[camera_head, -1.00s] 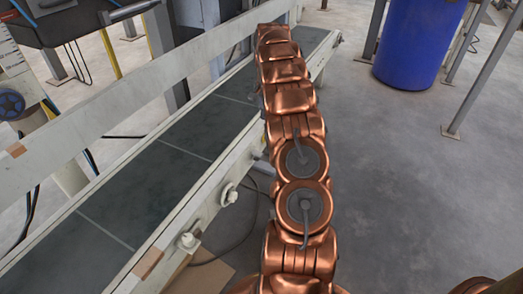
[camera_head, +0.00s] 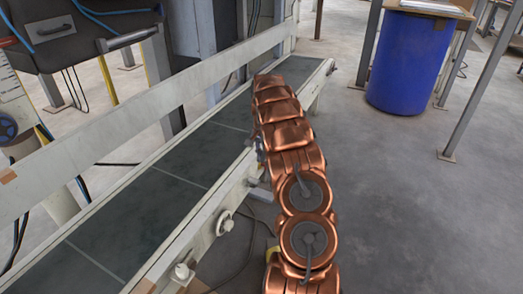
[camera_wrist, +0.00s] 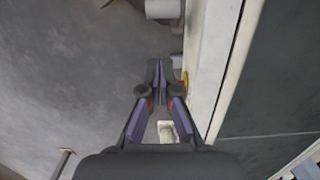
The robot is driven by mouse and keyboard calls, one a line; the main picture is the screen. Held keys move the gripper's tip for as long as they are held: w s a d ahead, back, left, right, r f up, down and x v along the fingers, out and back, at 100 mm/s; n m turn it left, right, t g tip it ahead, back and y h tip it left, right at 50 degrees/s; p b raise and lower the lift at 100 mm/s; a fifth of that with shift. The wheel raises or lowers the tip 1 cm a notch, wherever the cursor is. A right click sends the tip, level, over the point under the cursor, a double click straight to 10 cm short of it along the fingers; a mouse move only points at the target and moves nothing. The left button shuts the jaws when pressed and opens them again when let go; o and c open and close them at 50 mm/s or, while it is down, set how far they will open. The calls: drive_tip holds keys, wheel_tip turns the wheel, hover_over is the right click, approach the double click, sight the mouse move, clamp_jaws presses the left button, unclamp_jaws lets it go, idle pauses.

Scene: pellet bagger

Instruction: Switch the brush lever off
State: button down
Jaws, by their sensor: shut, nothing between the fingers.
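My gripper (camera_wrist: 158,68) points up the picture in the wrist view. Its two fingers meet at the tips, with nothing held between them. A small yellow-orange part (camera_wrist: 185,80) shows just right of the fingertips, against the white conveyor frame. It is partly hidden by the right finger, and I cannot tell whether it is the brush lever or whether I touch it. No brush lever can be clearly made out in either view. In the head view my copper-coloured arm reaches along the conveyor's right side, and my gripper is hidden.
The conveyor belt (camera_head: 140,218) runs diagonally, with pale side rails and bolts (camera_head: 183,272) sticking out. A blue drum (camera_head: 410,62) stands at the upper right beside grey posts (camera_head: 472,85). A dark case (camera_head: 75,35) is at the upper left. The floor right of my arm is clear.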

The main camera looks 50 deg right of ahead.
drive_tip(key=a+f+b, duration=0.1)
drive_tip(key=a+f, duration=0.2)
drive_tip(key=f, duration=0.2)
drive_tip(key=shift+s+f+b, duration=0.15)
drive_tip(key=shift+s+b, duration=0.2)
drive_tip(key=shift+s, duration=0.1)
